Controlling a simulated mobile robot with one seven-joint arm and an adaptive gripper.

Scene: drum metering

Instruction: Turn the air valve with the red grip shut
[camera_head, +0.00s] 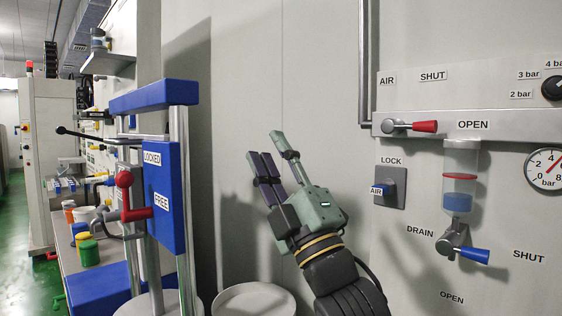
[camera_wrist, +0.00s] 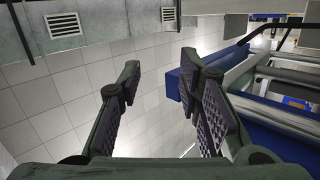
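The air valve's red grip (camera_head: 425,126) sits on the grey rail of the wall panel at right in the head view. It lies level, pointing right towards the OPEN label (camera_head: 473,125). The SHUT label (camera_head: 432,76) is above it, beside the AIR label (camera_head: 387,81). My gripper (camera_head: 265,146) is open and empty, pointing up and left in front of the bare wall, well left of the valve and apart from it. In the wrist view my gripper (camera_wrist: 160,72) has its two fingers spread with nothing between them. The valve does not show there.
Below the rail are a clear bowl (camera_head: 459,180), a blue drain grip (camera_head: 474,255), an AIR lock plate (camera_head: 390,187) and a pressure gauge (camera_head: 545,169). A blue frame (camera_head: 164,195) with a red lever (camera_head: 126,195) stands left. A drum lid (camera_head: 253,300) is below.

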